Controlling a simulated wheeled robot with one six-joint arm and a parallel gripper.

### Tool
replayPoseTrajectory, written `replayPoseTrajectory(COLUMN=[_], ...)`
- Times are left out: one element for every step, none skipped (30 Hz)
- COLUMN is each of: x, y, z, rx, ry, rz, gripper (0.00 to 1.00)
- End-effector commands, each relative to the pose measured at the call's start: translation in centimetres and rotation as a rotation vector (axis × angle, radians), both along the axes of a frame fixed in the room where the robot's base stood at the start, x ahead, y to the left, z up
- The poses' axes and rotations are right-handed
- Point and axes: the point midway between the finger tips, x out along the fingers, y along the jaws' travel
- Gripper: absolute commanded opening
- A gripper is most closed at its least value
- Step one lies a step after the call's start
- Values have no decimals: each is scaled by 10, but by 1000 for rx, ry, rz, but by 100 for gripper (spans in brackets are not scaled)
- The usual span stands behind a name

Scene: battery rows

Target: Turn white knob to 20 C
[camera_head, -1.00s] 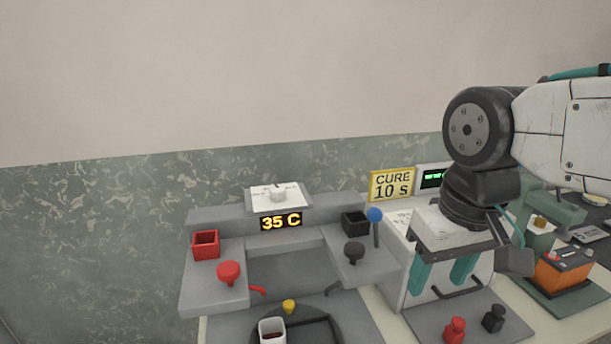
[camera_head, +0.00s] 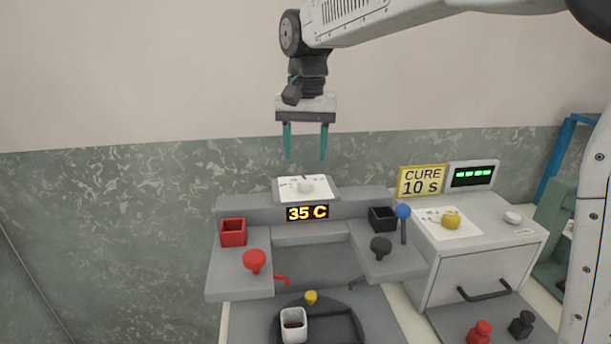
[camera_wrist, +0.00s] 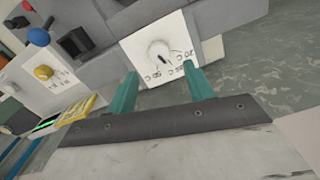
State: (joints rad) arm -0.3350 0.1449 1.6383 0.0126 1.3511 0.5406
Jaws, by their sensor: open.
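The white knob (camera_head: 305,186) stands on a white dial plate (camera_head: 321,187) on top of the grey station. The display (camera_head: 307,213) below it reads 35 C. My gripper (camera_head: 305,157) is open and empty, its two teal fingers pointing down above the knob, apart from it.
A red box (camera_head: 233,232) and red knob (camera_head: 254,261) sit left; a black box (camera_head: 382,218), black knob (camera_head: 381,248) and blue-topped lever (camera_head: 403,212) sit right. The wall is behind.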

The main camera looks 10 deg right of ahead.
Motion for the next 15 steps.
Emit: replayPoseTrajectory(x=[-1,-1,-1,-1,-1,-1,-1,-1,-1,-1,-1,-1,-1,-1,-1], y=[0,0,0,0,0,0,0,0,0,0,0,0,0,0,0], z=[-9,-14,-21,-26,-31,-37,-42,-46,-51,-54,-57,-60,-62,-63,-64], rx=[-1,-1,-1,-1,-1,-1,-1,-1,-1,-1,-1,-1,-1,-1,-1], ry=[3,4,3,4,4,3,3,3,2,2,2,1,1,1,1], rz=[0,0,0,1,1,1,1,1,1,1,1,1,1,1,1], gripper=[52,52,52,52,52,52,52,52,52,52,52,52,52,52,52])
